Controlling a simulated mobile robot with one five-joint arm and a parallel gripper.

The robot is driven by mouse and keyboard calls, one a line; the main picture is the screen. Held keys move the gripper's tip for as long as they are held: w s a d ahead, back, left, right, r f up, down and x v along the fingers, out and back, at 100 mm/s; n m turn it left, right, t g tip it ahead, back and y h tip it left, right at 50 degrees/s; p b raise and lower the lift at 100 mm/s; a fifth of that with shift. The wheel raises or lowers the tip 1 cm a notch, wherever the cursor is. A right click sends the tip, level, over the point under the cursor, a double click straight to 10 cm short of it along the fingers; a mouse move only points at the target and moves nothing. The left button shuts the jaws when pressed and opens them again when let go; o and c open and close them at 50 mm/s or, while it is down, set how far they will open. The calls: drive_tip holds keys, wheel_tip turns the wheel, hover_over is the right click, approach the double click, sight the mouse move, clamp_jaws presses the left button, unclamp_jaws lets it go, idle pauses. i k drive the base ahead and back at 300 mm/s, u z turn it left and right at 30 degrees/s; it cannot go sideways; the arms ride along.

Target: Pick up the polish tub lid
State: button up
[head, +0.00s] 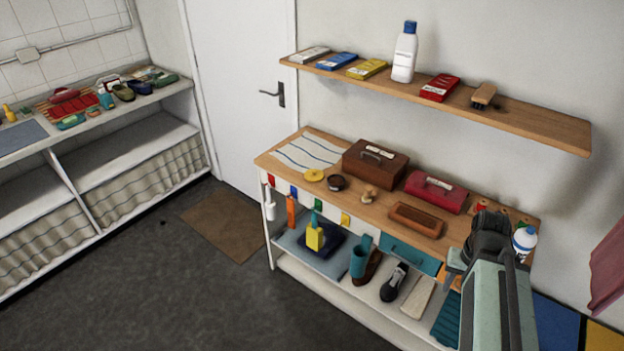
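A flat, round yellow disc (314,175) that looks like the polish tub lid lies on the wooden bench top (285,160), in front of the striped cloth. A round dark brown tub (337,183) sits just to its right; the two look separate or nearly touching. My arm rises at the lower right, with my gripper (488,232) over the right end of the bench, well apart from the lid. The fingers are dark and seen from behind, so their opening is hidden. I see nothing held in them.
A small brush (370,193), a brown box (375,163), a red box (435,191) and a wooden tray (416,219) stand on the bench. A shelf (530,123) with several items juts out above.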

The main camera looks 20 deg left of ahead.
sight(313, 174)
drive_tip(key=u, duration=0.8)
drive_tip(key=i, duration=1.2)
drive_tip(key=u, duration=1.25)
drive_tip(key=i, duration=0.8)
drive_tip(key=u, duration=0.35)
drive_tip(key=k, duration=0.75)
drive_tip(key=u, duration=0.25)
drive_tip(key=i, duration=0.75)
drive_tip(key=z, duration=0.15)
